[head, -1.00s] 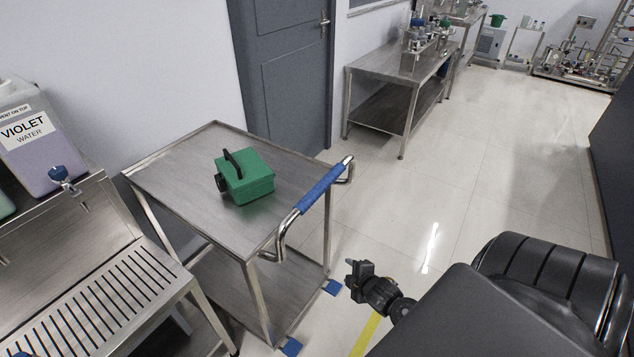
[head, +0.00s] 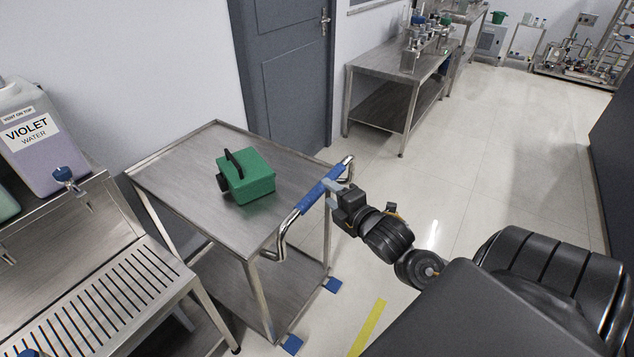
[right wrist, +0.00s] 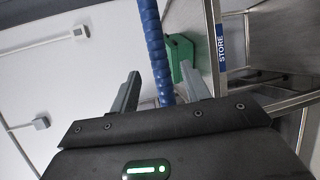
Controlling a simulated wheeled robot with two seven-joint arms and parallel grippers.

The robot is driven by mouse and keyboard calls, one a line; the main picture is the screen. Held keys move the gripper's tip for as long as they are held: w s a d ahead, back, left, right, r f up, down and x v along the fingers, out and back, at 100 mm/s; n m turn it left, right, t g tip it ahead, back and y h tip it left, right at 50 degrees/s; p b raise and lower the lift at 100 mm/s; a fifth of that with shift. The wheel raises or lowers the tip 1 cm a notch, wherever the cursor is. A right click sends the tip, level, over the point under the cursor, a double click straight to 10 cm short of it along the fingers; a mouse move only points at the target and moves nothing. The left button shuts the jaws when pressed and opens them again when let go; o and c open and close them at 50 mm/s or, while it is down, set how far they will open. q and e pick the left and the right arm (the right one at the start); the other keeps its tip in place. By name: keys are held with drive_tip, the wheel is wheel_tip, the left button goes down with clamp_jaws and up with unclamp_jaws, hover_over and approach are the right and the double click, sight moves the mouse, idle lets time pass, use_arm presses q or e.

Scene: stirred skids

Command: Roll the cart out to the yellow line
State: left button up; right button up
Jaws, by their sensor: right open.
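The steel cart (head: 185,175) stands against the wall beside the drain bench, with a green box (head: 246,178) with a black handle on its top shelf. Its push handle has a blue grip (head: 322,190) on the near right side. My right gripper (head: 335,193) is at the blue grip, open. In the right wrist view the blue grip (right wrist: 155,50) runs between the two open fingers (right wrist: 158,92); I cannot tell whether they touch it. The yellow line (head: 368,327) lies on the floor at the bottom, right of the cart. My left gripper is not in view.
A steel drain bench (head: 115,295) with a violet water container (head: 40,150) stands left of the cart. A steel table (head: 385,68) with equipment stands beyond the grey door (head: 285,65). Blue pads (head: 332,285) lie by the cart's feet. The floor to the right is clear.

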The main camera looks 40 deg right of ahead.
drive_tip(key=w+f, duration=0.1)
drive_tip(key=w, duration=0.5)
drive_tip(key=shift+w+d+f+p, duration=0.15)
drive_tip(key=shift+w+d+p, duration=0.2)
drive_tip(key=shift+p, duration=0.1)
clamp_jaws()
